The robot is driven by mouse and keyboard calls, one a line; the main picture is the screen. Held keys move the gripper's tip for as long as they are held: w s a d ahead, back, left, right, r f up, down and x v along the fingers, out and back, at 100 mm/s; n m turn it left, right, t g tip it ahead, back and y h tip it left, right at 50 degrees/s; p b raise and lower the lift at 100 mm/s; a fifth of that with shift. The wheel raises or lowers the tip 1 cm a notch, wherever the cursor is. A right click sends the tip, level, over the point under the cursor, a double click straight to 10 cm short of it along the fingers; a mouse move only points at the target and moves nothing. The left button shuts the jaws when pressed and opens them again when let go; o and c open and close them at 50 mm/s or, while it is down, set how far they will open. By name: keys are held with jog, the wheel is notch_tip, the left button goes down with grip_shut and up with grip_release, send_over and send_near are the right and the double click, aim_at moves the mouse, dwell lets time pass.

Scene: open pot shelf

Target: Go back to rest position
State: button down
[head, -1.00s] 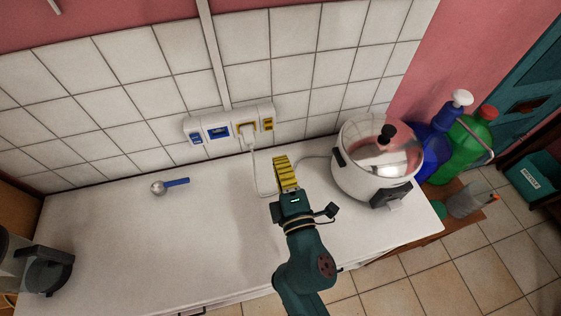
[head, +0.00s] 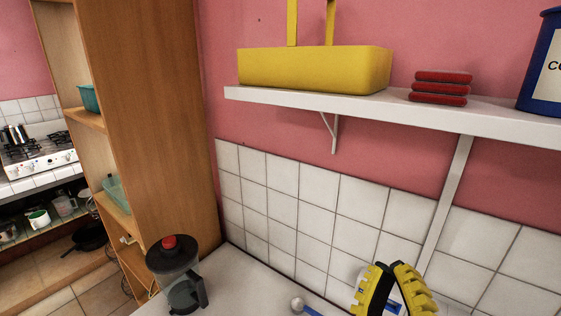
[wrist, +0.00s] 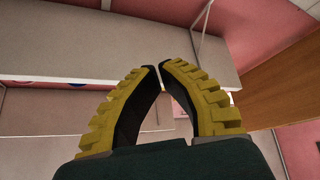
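My gripper (head: 391,266) shows at the bottom of the head view, right of centre, pointing up in front of the white wall tiles. In the wrist view, its two yellow and black fingers (wrist: 159,66) curve inward and their tips all but meet. Nothing is held between them. The rest of my arm is below the head view's edge. In the wrist view, the underside of a pale shelf (wrist: 60,50) lies beyond the fingertips.
A white wall shelf (head: 300,99) carries a yellow basket (head: 315,70), red stacked items (head: 440,88) and a blue canister (head: 541,75). Below, a blender (head: 178,275) and a blue-handled ladle (head: 299,306) are on the white counter (head: 240,280). A wooden cabinet (head: 160,120) stands left.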

jog(key=s+a+r+m+y, duration=0.2)
jog(key=a+m+y, duration=0.2)
jog(key=a+y, duration=0.3)
notch_tip(320, 180, up, 32)
jog(key=p, duration=3.2)
jog(key=shift+w+d+m, duration=0.2)
jog(key=shift+d+m, duration=0.1)
